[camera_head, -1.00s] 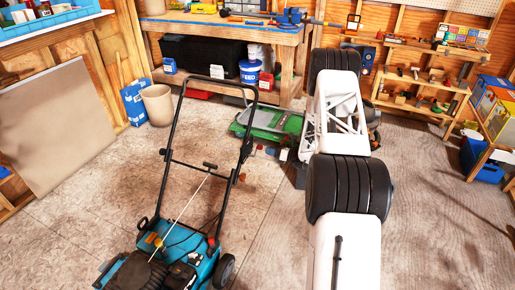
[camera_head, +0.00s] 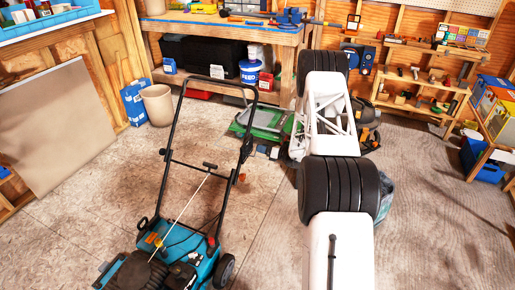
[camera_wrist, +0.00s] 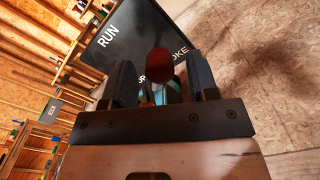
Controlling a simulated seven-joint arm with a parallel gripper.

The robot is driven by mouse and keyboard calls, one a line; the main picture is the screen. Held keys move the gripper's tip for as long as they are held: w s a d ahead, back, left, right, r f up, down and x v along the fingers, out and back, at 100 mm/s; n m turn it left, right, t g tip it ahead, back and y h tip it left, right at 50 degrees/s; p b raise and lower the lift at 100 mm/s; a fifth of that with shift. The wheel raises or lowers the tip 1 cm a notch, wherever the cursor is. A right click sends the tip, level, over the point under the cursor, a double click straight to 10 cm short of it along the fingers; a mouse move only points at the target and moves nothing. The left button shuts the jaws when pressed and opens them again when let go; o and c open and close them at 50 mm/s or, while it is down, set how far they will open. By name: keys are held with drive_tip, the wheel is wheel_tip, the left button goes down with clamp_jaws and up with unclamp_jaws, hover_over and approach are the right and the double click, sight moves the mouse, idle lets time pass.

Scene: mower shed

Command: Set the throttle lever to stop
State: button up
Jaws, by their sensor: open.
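In the wrist view, a dark control panel (camera_wrist: 132,30) carries white lettering: RUN reads clearly, while other words are partly covered, one ending in OKE. A lever with a rounded red knob (camera_wrist: 160,66) stands in front of the panel. My gripper (camera_wrist: 161,78) is open, with one dark finger on each side of the knob. I cannot tell whether either finger touches it. The lever's lower part and the lettering behind it are mostly hidden by the knob and gripper. In the head view my arm hides the fingers.
A teal mower (camera_head: 205,262) with a black handle frame (camera_head: 172,125) stands left of my arm. Behind are a workbench (camera_head: 232,32) and a beige bin (camera_head: 157,105). Shelves (camera_head: 415,90) stand at the right. The floor on the right (camera_head: 430,210) is mostly clear.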

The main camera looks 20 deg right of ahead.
drive_tip(key=shift+x, duration=1.5)
drive_tip(key=c, duration=0.9)
drive_tip(key=shift+c, duration=0.2)
